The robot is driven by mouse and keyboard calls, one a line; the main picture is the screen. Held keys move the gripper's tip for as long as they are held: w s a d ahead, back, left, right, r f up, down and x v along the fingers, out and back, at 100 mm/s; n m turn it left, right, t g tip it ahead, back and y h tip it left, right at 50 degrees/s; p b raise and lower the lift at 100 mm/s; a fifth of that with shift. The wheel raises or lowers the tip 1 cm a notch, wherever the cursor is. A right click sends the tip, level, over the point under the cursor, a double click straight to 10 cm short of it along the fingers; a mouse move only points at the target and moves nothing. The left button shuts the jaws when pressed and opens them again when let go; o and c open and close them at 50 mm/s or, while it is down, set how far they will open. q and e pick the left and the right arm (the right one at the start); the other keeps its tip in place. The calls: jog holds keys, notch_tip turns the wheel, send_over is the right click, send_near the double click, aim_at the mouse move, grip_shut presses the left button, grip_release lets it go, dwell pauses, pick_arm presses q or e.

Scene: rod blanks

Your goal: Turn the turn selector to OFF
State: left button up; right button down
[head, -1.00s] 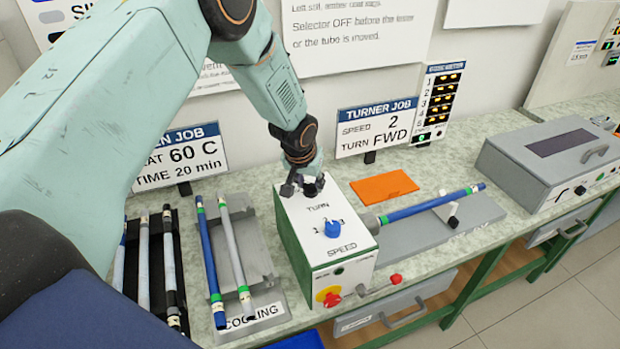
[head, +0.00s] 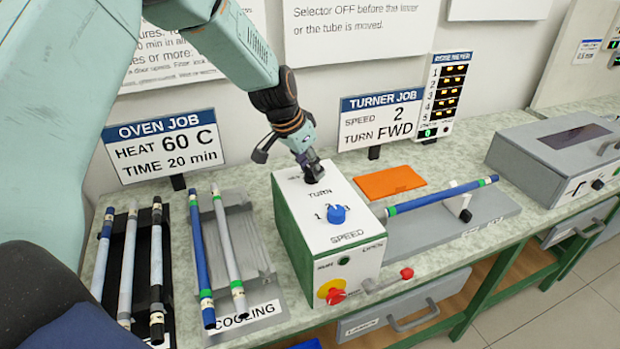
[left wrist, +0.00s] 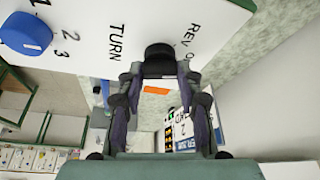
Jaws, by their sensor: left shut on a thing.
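The turner box (head: 325,190) is a green-sided box with a white top, marked TURN and SPEED. My left gripper (head: 308,163) is at the back of its top, above the TURN lettering. The turn selector is a black knob (left wrist: 159,56), seen in the left wrist view between the fingers of my left gripper (left wrist: 158,75), which is shut on it. REV and part of another label show beside the knob; its pointer is hidden. In the head view the gripper covers the selector. The blue speed knob (head: 337,215) is nearer the front of the top. My right gripper is not in view.
A blue tube (head: 440,196) runs right from the box over a rest. The red lever (head: 406,273) and red stop button (head: 335,296) are at the box's front. An orange sheet (head: 390,181) lies behind. A cooling rack with tubes (head: 230,240) stands left. The sign reads TURN FWD (head: 380,120).

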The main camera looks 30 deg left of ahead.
pick_arm(q)
jog(key=shift+w+a+m+h+b, duration=0.1)
jog(key=shift+m+h+b, duration=0.3)
jog(key=shift+m+b, duration=0.7)
jog(key=shift+r+m+b, duration=0.1)
jog(key=shift+m+b, duration=0.5)
jog(key=shift+g, duration=0.3)
jog(key=o, duration=1.1)
jog(key=shift+o, duration=0.2)
jog(key=shift+r, duration=0.1)
jog(key=v, duration=1.2)
jog(key=shift+a, duration=0.2)
